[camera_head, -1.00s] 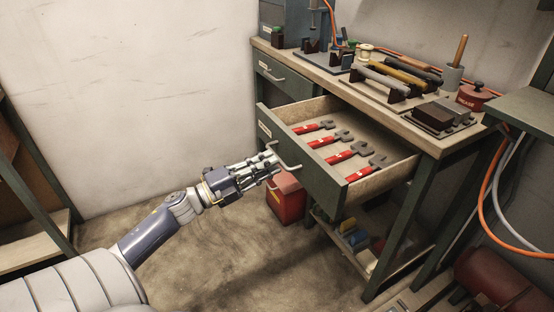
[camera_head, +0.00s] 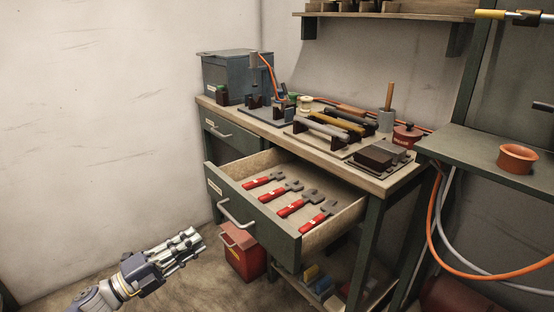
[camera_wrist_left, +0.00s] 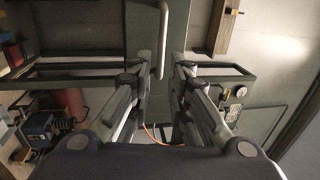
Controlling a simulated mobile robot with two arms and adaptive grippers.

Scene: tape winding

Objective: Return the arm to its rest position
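My left gripper (camera_head: 186,247) is at the lower left of the head view, in front of the wall and left of the open drawer. It is apart from the drawer handle (camera_head: 238,213). In the left wrist view its two fingers (camera_wrist_left: 170,70) stand apart with nothing between them, and a drawer-like green front with a pale handle (camera_wrist_left: 163,35) shows beyond. The drawer (camera_head: 270,222) is pulled out, with several red-handled wrenches (camera_head: 290,205) lying in a row inside. My right gripper is not in view.
A red can (camera_head: 243,252) stands under the drawer. A side shelf (camera_head: 490,160) holds an orange bowl (camera_head: 517,158). Open space lies before the wall at left.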

